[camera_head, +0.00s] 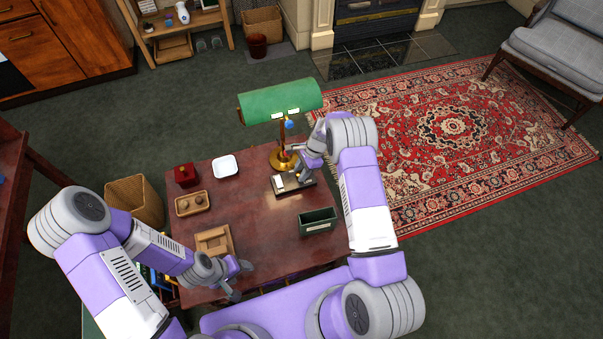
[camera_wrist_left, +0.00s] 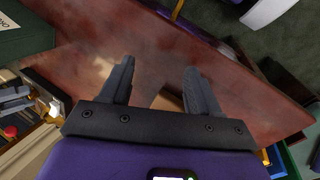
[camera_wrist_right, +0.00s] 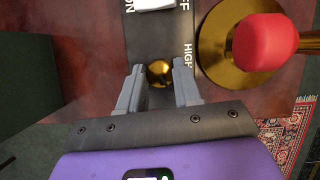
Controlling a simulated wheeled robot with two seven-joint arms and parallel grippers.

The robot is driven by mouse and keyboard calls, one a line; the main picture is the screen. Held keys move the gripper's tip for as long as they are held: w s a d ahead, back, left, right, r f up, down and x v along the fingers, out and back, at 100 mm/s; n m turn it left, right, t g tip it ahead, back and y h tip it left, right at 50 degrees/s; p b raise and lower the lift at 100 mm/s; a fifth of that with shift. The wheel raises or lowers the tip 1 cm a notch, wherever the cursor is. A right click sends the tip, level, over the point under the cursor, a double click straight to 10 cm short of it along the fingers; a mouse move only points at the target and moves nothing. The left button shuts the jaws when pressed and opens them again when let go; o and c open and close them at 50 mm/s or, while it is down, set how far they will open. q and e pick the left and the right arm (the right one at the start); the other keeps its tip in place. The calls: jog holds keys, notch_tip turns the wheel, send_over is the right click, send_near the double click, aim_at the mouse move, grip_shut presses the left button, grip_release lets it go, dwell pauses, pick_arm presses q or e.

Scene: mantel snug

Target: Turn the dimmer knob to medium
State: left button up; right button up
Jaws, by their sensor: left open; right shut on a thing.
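The dimmer knob is a small round brass knob (camera_wrist_right: 159,73) on a dark plate (camera_wrist_right: 150,42) that reads ON, OFF and HIGH in the right wrist view. A white switch (camera_wrist_right: 155,4) sits further along the plate. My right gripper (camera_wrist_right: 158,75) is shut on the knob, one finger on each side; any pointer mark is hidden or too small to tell. In the head view my right gripper (camera_head: 303,176) is over the plate, beside the brass base of the green-shaded lamp (camera_head: 280,101). My left gripper (camera_head: 241,280) is open and empty near the desk's front edge; its fingers also show apart in the left wrist view (camera_wrist_left: 160,80).
The desk (camera_head: 265,235) also holds a green box (camera_head: 318,221), a wooden tray (camera_head: 199,196), a white dish (camera_head: 225,167), a red box (camera_head: 186,175) and a wooden frame-like item (camera_head: 215,241). The lamp's brass base (camera_wrist_right: 222,60) stands close to my right gripper.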

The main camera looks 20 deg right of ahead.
dwell(0.4)
jog(key=o, duration=1)
jog(key=shift+o, duration=0.2)
jog(key=shift+w+d+r, duration=0.1)
jog(key=shift+d+r, duration=0.1)
jog(key=shift+r, duration=0.25)
jog(key=v, duration=0.2)
jog(key=d+p+v, duration=0.1)
jog(key=v, duration=0.1)
jog(key=shift+r, duration=0.1)
jog(key=w+d, duration=0.1)
jog(key=d, duration=0.9)
jog(key=shift+d, duration=0.4)
jog(key=shift+w, duration=0.15)
